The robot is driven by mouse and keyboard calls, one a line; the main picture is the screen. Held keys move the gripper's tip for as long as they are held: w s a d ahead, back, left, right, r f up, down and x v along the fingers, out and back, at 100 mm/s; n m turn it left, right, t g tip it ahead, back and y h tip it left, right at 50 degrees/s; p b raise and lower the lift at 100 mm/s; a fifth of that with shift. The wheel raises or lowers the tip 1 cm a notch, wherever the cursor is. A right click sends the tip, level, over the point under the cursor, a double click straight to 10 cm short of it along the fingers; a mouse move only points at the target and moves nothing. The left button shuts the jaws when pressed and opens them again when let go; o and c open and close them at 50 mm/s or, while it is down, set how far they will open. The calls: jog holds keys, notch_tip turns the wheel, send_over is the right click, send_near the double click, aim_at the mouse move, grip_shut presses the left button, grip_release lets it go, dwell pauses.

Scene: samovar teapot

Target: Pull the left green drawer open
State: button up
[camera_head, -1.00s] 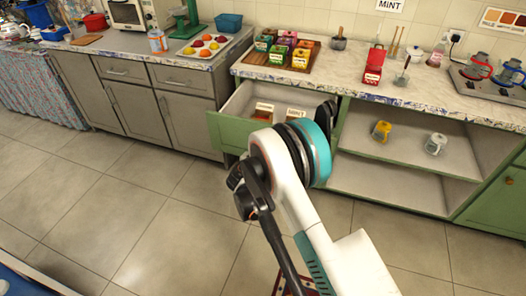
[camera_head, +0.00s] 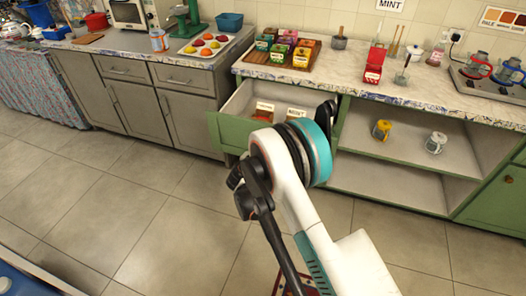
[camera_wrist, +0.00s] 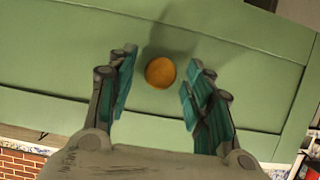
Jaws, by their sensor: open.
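The left green drawer (camera_head: 228,133) stands pulled out from the counter in the head view, with its inside showing. Two labelled packets lie in it, one of them marked MINT (camera_head: 296,113). In the wrist view, the drawer's green front (camera_wrist: 60,75) fills most of the picture, with a round orange knob (camera_wrist: 160,72) in the middle. My gripper (camera_wrist: 158,85) is open, one finger on each side of the knob, with gaps between fingers and knob. In the head view my arm hides the gripper and the knob.
Right of the drawer is an open green shelf unit (camera_head: 400,183) with a yellow jar (camera_head: 381,130) and a white jar (camera_head: 436,142). A tray of coloured boxes (camera_head: 282,75) is on the counter above. The tiled floor (camera_head: 150,210) at left is clear.

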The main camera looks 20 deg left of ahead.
jog(key=v, duration=1.2)
